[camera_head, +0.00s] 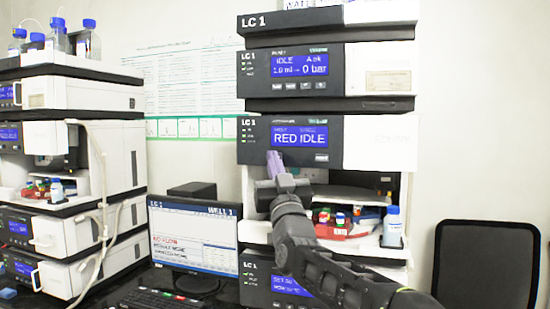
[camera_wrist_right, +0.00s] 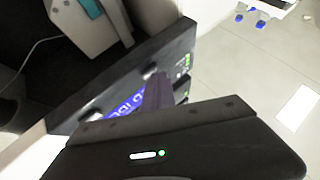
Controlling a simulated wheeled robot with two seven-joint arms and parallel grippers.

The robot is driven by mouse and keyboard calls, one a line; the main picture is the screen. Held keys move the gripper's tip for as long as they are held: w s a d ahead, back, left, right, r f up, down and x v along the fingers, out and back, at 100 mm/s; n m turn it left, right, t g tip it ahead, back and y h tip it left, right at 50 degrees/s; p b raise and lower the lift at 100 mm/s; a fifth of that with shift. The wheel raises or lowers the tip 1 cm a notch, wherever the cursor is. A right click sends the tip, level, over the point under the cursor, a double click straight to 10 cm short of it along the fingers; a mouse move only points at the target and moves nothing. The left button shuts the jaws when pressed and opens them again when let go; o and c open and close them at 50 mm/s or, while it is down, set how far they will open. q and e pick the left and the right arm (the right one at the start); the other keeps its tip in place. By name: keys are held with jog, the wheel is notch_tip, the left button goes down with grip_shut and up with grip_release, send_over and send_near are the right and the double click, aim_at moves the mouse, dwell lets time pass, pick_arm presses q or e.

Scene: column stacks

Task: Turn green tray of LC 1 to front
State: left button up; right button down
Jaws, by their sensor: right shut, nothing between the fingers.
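The LC 1 stack stands right of centre in the head view. Its module front panel (camera_head: 290,141) reads "RED IDLE" on a blue screen. My right gripper (camera_head: 274,162) is shut and empty, its purple fingers at the lower left of this panel. In the right wrist view the fingers (camera_wrist_right: 158,90) overlap the dark panel edge beside the blue screen; I cannot tell whether they touch it. Below, in the open bay, a red tray (camera_head: 331,232) with small coloured vials shows. Green is only a small patch there, and no separate green tray can be made out. My left gripper is out of view.
A blue-capped bottle (camera_head: 392,228) stands at the right of the bay. A monitor (camera_head: 195,238) is left of the stack, and a second instrument stack (camera_head: 72,150) stands further left. A black chair (camera_head: 488,264) is at the right.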

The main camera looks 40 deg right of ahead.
dwell(0.5)
jog(key=shift+s+a+b, duration=0.4)
jog(key=shift+a+b, duration=0.2)
jog(key=shift+a, duration=0.1)
jog(key=shift+s+a+b, duration=0.55)
jog(key=shift+s+a, duration=0.2)
jog(key=shift+a, duration=0.25)
jog(key=shift+s+a+b, duration=0.5)
jog(key=shift+s+a, duration=0.2)
jog(key=shift+a, duration=0.25)
dwell(4.1)
